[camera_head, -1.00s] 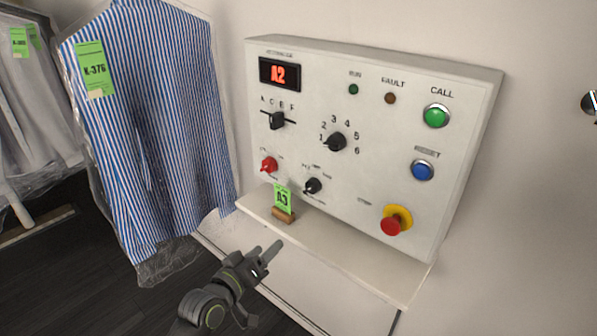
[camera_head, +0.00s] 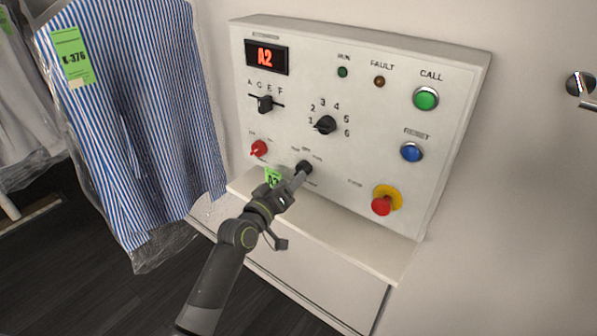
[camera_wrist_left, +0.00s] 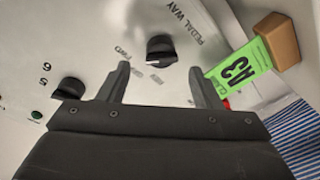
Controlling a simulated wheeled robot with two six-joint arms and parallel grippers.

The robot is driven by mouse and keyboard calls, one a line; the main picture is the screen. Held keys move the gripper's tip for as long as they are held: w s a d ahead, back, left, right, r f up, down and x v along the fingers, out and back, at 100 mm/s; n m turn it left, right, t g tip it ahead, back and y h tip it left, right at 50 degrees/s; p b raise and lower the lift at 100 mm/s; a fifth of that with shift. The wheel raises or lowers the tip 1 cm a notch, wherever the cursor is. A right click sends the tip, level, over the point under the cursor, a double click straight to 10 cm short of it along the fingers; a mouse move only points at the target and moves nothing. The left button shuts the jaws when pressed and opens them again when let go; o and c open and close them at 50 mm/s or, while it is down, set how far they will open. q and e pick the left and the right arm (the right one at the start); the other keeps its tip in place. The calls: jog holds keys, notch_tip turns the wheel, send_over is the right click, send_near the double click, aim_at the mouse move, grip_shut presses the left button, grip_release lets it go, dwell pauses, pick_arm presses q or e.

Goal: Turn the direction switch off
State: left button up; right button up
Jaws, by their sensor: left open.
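The direction switch is a small black knob (camera_head: 304,167) low in the middle of the white control panel (camera_head: 345,165). In the left wrist view the knob (camera_wrist_left: 160,48) sits beside the print PEDAL WAY, with small labels including FWD around it. Which label it points to I cannot tell for sure. My left gripper (camera_head: 297,186) is open at the knob and partly covers it in the head view. In the left wrist view its two fingers (camera_wrist_left: 160,78) stand on either side just short of the knob; contact is not clear. My right gripper is not in view.
A red knob (camera_head: 258,148) and a larger numbered black dial (camera_head: 325,125) are close by. A green A3 tag (camera_head: 272,177) stands on a wooden block (camera_wrist_left: 277,40) on the shelf (camera_head: 350,228). A bagged striped shirt (camera_head: 135,120) hangs at left. A red stop button (camera_head: 381,206) is at right.

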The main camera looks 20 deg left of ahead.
pick_arm(q)
jog(key=shift+x, duration=2.5)
jog(key=c, duration=0.9)
